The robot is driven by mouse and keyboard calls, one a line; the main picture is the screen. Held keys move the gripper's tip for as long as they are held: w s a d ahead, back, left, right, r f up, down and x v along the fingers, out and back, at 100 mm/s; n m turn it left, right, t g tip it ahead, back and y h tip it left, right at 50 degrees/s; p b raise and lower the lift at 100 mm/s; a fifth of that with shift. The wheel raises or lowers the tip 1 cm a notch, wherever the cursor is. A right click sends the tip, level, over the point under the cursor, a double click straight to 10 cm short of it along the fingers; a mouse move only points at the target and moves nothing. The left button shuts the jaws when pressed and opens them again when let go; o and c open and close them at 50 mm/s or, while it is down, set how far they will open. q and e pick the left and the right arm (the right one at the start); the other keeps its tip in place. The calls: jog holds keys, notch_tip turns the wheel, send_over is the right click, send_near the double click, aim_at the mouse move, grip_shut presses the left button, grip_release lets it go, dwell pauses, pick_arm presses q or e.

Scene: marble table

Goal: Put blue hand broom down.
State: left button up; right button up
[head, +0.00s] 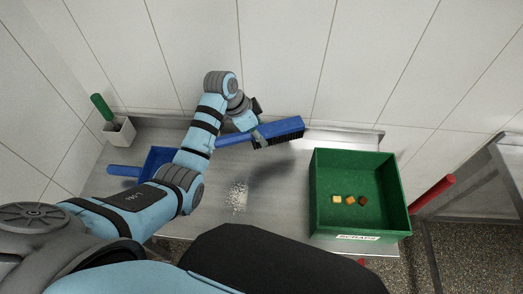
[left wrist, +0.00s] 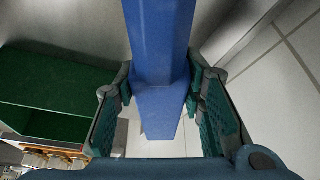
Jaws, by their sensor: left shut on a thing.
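The blue hand broom (head: 285,127) has dark bristles and is held above the metal table (head: 262,205) near the back wall. Its head points right and its handle runs left. My left gripper (head: 256,133) is shut on the broom by its blue shaft. In the left wrist view, the broom's blue handle (left wrist: 160,45) passes between the two green-padded fingers of the left gripper (left wrist: 163,92). A shadow lies on the table below the broom. My right gripper is not in view.
A blue dustpan (head: 157,158) lies at left, partly hidden by my arm. Pale crumbs (head: 238,197) lie mid-table. A green crate (head: 318,200), labelled SCRAPS, holds small cubes (head: 350,200) at right. A white holder (head: 118,133) with a green-handled tool (head: 102,105) stands back left.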

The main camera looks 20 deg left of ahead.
pick_arm(q)
notch_tip(320, 180, down, 8)
jog(key=shift+s+f+b, duration=0.1)
jog(key=shift+s+b, duration=0.05)
jog(key=shift+b, duration=0.6)
jog(key=shift+f, duration=0.2)
jog(key=o, duration=1.1)
jog(key=shift+r, duration=0.2)
jog(key=p+v, duration=0.3)
jog(key=v, duration=0.9)
